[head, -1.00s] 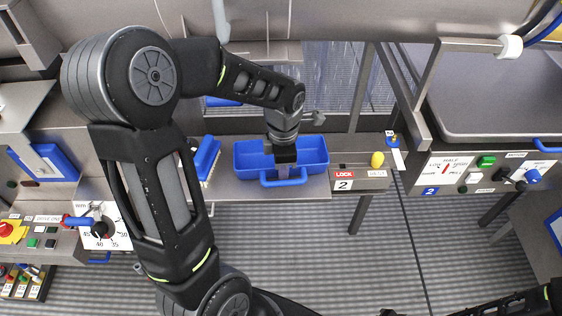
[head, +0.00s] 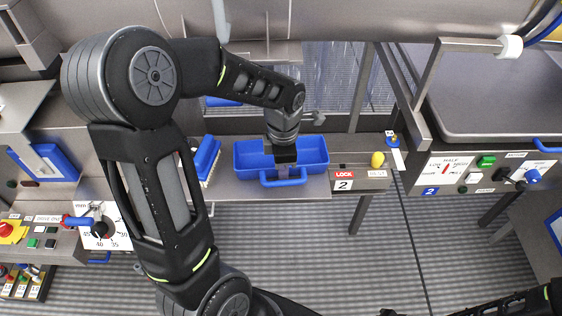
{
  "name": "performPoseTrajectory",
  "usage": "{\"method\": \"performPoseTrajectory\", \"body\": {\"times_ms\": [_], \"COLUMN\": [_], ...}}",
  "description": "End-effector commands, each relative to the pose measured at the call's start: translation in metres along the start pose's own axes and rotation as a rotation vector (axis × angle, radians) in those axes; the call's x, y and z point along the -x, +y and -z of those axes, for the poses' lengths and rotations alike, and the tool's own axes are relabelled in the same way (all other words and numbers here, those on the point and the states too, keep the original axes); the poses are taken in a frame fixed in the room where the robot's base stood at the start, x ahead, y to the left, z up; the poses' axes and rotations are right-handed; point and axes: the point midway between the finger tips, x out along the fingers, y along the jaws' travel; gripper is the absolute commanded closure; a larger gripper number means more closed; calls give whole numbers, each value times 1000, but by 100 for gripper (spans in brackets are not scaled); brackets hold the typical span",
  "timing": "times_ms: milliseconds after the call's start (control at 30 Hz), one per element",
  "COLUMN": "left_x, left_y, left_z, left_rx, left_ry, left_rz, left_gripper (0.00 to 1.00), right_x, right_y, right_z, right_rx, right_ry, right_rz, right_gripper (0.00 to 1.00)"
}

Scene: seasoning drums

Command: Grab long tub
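The long blue tub (head: 314,158) sits on a metal shelf in the middle of the head view, with a blue handle loop (head: 284,182) on its near side. My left gripper (head: 285,164) reaches down over the tub's middle, just above or at the handle. Its fingers are dark and partly hidden by the gripper body, so I cannot tell if they are open or closed on the handle. My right arm shows only as a dark piece at the lower right edge, and its gripper fingers are not visible.
A blue brush (head: 206,158) stands left of the tub on the same shelf. A LOCK panel (head: 345,180) and a yellow knob (head: 377,159) are on the right. Control panels flank the shelf on both sides. The striped floor (head: 310,250) in front is clear.

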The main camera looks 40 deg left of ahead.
Motion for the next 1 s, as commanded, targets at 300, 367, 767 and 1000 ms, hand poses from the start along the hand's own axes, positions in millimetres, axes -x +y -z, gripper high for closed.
{"method": "performPoseTrajectory", "body": {"times_ms": [300, 367, 767, 1000], "left_x": [0, 1, 52, 92], "left_y": [0, 0, 1, 1], "left_z": [0, 0, -1, -1], "left_rx": [0, 0, 0, 1], "left_ry": [-1, -1, -4, -3], "left_rz": [-1, -1, -6, -3], "left_gripper": [100, 100, 100, 100], "right_x": [0, 0, -5, -8], "right_y": [0, 0, 2, 2], "right_z": [0, 0, 1, 1], "right_rx": [0, 0, 1, 2], "right_ry": [0, 0, 1, 2], "right_rz": [0, 0, 2, 3], "right_gripper": [64, 64, 64, 64]}}
